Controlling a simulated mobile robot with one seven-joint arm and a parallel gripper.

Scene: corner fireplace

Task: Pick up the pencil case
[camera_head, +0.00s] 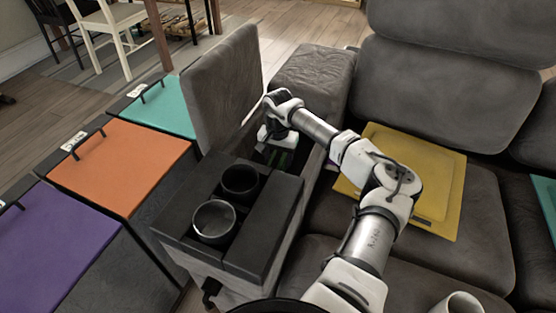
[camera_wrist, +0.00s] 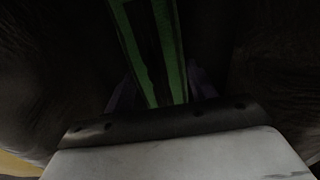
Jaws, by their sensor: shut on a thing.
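The pencil case is the green and black thing (camera_wrist: 181,50) in the dark wrist view, running up from between the fingers of my gripper (camera_wrist: 160,95). My gripper is shut on it. In the head view my gripper (camera_head: 279,150) points down into the open storage compartment of the sofa console, behind the cup holders. A bit of the green case (camera_head: 285,158) shows just under the gripper there. The rest of the case is hidden by the gripper and the compartment walls.
The raised grey console lid (camera_head: 222,88) stands left of my gripper. Two cup holders (camera_head: 214,221) are in front. A yellow folder-like item (camera_head: 440,175) lies on the sofa seat at right. Purple, orange (camera_head: 120,165) and teal lidded bins stand at left.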

